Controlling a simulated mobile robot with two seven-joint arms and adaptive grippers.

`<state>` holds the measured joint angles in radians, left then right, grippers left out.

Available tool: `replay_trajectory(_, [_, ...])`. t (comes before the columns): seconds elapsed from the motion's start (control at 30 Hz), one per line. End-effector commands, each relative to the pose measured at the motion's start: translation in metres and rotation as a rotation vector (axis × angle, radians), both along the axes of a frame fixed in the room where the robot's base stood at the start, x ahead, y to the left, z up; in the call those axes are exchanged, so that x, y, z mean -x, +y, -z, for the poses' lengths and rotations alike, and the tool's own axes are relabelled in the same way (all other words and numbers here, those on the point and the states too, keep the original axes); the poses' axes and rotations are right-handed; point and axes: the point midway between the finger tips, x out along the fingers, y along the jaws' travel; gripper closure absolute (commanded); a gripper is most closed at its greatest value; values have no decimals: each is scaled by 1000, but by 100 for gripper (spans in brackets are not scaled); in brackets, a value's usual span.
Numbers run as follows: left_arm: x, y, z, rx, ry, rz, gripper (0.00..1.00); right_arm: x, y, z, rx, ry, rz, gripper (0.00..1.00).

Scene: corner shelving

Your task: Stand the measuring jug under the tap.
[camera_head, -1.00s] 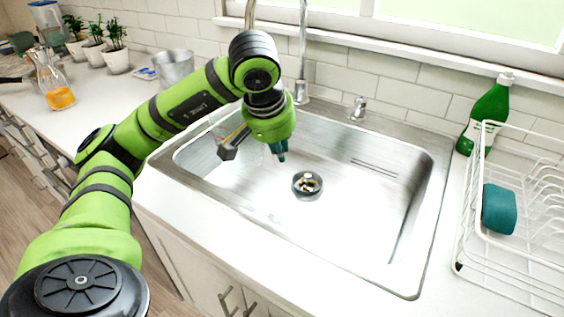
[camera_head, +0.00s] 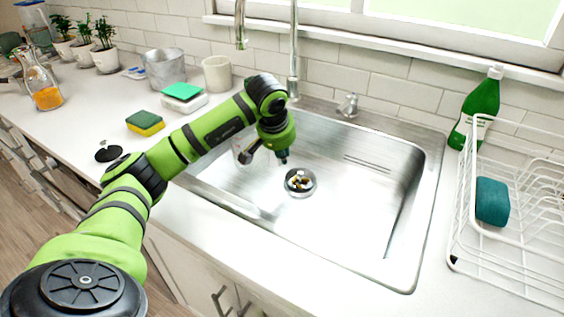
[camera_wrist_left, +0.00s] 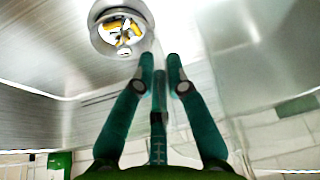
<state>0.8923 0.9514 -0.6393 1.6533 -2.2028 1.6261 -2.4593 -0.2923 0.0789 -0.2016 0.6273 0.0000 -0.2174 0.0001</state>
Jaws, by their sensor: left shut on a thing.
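My left gripper (camera_head: 283,158) is over the sink basin, pointing down beside the drain. Its teal fingers also show in the left wrist view (camera_wrist_left: 160,75), shut with a narrow gap between the tips. A faint clear shape beside the gripper, over the left part of the basin, looks like the measuring jug (camera_head: 241,150). Its outline is hard to make out, and I cannot tell whether it touches the basin. In the wrist view, pale scale marks show between the fingers. The tap (camera_head: 293,55) rises behind the sink, its spout (camera_head: 240,28) hanging down behind my forearm. My right gripper is not in view.
The sink drain (camera_head: 300,182) holds small yellow and dark bits. Left on the counter are a sponge (camera_head: 145,122), a green-topped dish (camera_head: 184,97), a cup (camera_head: 217,74) and a metal bucket (camera_head: 165,69). A green bottle (camera_head: 482,105) and wire dish rack (camera_head: 470,215) stand right.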

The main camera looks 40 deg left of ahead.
Motion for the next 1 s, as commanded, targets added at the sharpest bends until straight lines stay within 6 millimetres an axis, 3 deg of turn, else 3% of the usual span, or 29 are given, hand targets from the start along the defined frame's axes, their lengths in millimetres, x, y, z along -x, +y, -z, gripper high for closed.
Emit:
replay_trajectory(0.2, [1,-1,31,1,4,0,100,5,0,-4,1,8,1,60])
replay_trajectory(0.63, [1,0,39,-1,1,0,100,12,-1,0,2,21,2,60])
replay_trajectory(0.67, [1,0,38,1,2,0,73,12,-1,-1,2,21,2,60])
replay_trajectory(0.7, [1,0,38,1,2,0,61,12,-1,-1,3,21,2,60])
replay_trajectory(1.0, [1,0,37,1,3,-1,61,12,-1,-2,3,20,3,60])
